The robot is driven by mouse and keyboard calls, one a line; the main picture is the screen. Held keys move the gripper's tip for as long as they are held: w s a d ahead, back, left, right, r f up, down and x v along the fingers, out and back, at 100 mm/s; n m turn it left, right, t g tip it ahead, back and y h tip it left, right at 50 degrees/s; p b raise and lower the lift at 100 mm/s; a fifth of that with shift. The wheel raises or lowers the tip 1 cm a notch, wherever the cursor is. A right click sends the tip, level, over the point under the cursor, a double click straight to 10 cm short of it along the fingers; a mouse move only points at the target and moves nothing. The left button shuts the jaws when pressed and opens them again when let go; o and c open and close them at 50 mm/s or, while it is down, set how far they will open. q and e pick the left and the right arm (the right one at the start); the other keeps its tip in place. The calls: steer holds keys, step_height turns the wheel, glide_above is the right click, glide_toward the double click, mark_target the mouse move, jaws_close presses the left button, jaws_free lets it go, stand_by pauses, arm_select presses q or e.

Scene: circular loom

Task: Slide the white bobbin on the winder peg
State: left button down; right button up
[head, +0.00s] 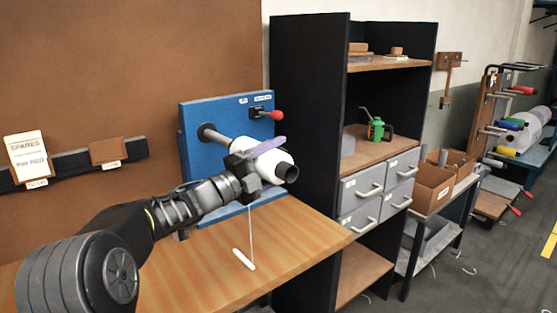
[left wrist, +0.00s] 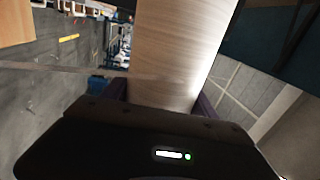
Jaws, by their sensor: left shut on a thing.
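The white bobbin (head: 276,164) is held in front of the blue winder panel (head: 233,108), its dark open end facing right and towards me. My left gripper (head: 262,158) is shut around its side, with a purple finger along the top. In the left wrist view the pale wound bobbin (left wrist: 180,50) fills the space between the purple fingers (left wrist: 162,98). The grey winder peg (head: 211,134) sticks out of the panel and looks in line with the bobbin's far end. I cannot tell whether its tip is inside the bobbin. My right gripper is not in view.
A thread hangs from the bobbin to a small white piece (head: 244,260) on the wooden table (head: 190,280). A red-knobbed lever (head: 276,115) is on the panel. A black shelf unit (head: 308,120) stands close to the right. The table front is otherwise clear.

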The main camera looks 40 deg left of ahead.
arm_select(q)
steer(key=shift+a+r, duration=0.1)
steer(key=shift+a, duration=0.05)
steer(key=shift+w+a+p, duration=0.15)
steer(key=shift+w+a, duration=0.1)
steer(key=shift+a, duration=0.5)
steer(key=shift+w+a+p, duration=0.1)
steer(key=shift+w+a, duration=0.1)
steer(key=shift+a, duration=0.55)
steer(key=shift+w+a+p, duration=0.15)
steer(key=shift+w+a, duration=0.1)
steer(key=shift+a, duration=0.5)
steer(key=shift+b, duration=0.3)
steer(key=shift+w+a+p, duration=0.25)
steer(key=shift+a, duration=0.55)
steer(key=shift+w+a+p, duration=0.25)
steer(key=shift+a+p, duration=0.05)
steer(key=shift+a, duration=0.5)
steer(key=shift+w+a+p, duration=0.25)
steer(key=shift+a, duration=0.65)
